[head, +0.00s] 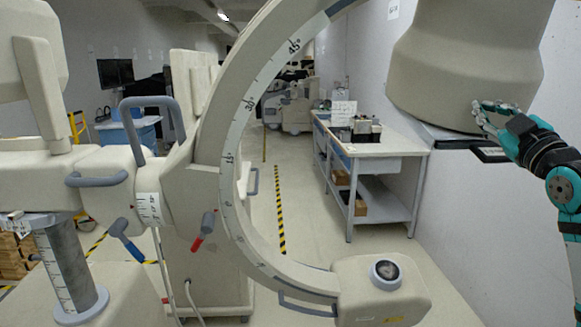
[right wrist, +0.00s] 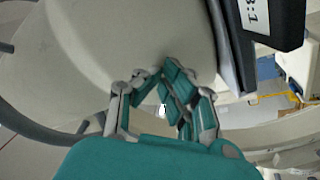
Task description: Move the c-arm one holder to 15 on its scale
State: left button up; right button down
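The c-arm (head: 207,150) is a large cream arc with a degree scale on its face; 15, 30 and 45 run up it. Its holder (head: 178,190) sits left of the arc, with a red-tipped lever below. I cannot tell which mark it lines up with. The arc's lower end bears a box (head: 378,285) with a round dial; a big cream housing (head: 468,65) hangs at upper right. My right gripper (head: 477,106) is beside the housing's lower part; contact is unclear. In the right wrist view its fingertips (right wrist: 163,76) meet with nothing visible between them. My left gripper is out of view.
A grey handle loop (head: 150,105) and a blue-tipped lever (head: 120,230) are left of the holder. A white bench (head: 375,150) with items stands behind, near the right wall. Striped floor tape (head: 279,205) runs along the clear aisle.

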jog(key=shift+w, duration=0.1)
jog(key=b+v, duration=0.3)
jog(key=v, duration=0.2)
jog(key=shift+s+f, duration=0.25)
dwell(0.3)
dwell(0.6)
